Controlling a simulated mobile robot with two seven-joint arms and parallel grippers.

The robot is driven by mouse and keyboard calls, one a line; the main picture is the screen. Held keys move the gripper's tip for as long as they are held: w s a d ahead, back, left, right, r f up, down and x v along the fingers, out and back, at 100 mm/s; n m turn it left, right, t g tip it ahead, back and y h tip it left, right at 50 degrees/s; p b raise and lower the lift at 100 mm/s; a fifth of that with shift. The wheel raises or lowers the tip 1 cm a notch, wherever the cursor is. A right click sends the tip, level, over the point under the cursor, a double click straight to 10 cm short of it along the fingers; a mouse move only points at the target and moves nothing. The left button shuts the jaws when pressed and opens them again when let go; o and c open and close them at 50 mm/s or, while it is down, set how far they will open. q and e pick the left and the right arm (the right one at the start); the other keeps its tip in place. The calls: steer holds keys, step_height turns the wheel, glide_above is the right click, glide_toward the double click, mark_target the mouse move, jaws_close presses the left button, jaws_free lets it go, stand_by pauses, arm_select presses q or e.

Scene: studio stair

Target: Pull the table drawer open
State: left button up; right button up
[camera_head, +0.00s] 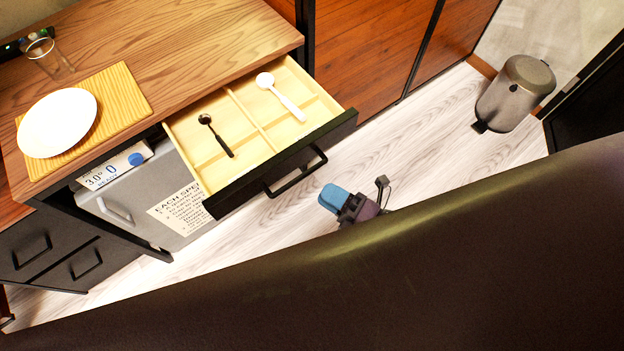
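The table drawer (281,163) stands pulled out from under the wooden tabletop (190,45). Its pale, divided inside shows, with a black spoon and a white spoon lying in it. The drawer has a dark front with a black bar handle (296,174). My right gripper (344,202), with a blue fingertip part, is just right of and below the handle in the picture. Floor shows between them, so it looks apart from the handle. Its finger gap is not clear. My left gripper is not in view.
A metal bin (514,94) stands at the right. A dark surface hides the lower picture.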

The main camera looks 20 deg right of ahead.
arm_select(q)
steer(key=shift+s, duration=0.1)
arm_select(e)
steer(key=v, duration=0.3)
steer(key=shift+s, duration=0.15)
stand_by(0.4)
steer(key=w+d+m+g+h+p, duration=0.1)
steer(key=d+m+h, duration=0.3)
steer(key=m, duration=0.5)
steer(key=w+d+m+h+p, duration=0.1)
steer(key=w+d+m+h, duration=0.1)
steer(key=m+h, duration=0.5)
arm_select(q)
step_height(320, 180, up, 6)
steer(key=p, duration=0.5)
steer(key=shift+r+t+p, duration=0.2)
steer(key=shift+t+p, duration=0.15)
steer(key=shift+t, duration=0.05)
arm_select(e)
steer(key=s+d+r+m+g+h, duration=0.1)
steer(key=s+d+r+m, duration=0.1)
steer(key=s+m, duration=0.3)
steer(key=s+d+r+m+g+h, duration=0.1)
steer(key=s+d+r+m+g, duration=0.1)
steer(key=s, duration=0.4)
steer(key=d+r+m, duration=0.1)
steer(key=d+m, duration=0.1)
steer(key=shift+d+r+m, duration=0.15)
steer(key=shift+r+m, duration=0.15)
steer(key=shift+m, duration=0.1)
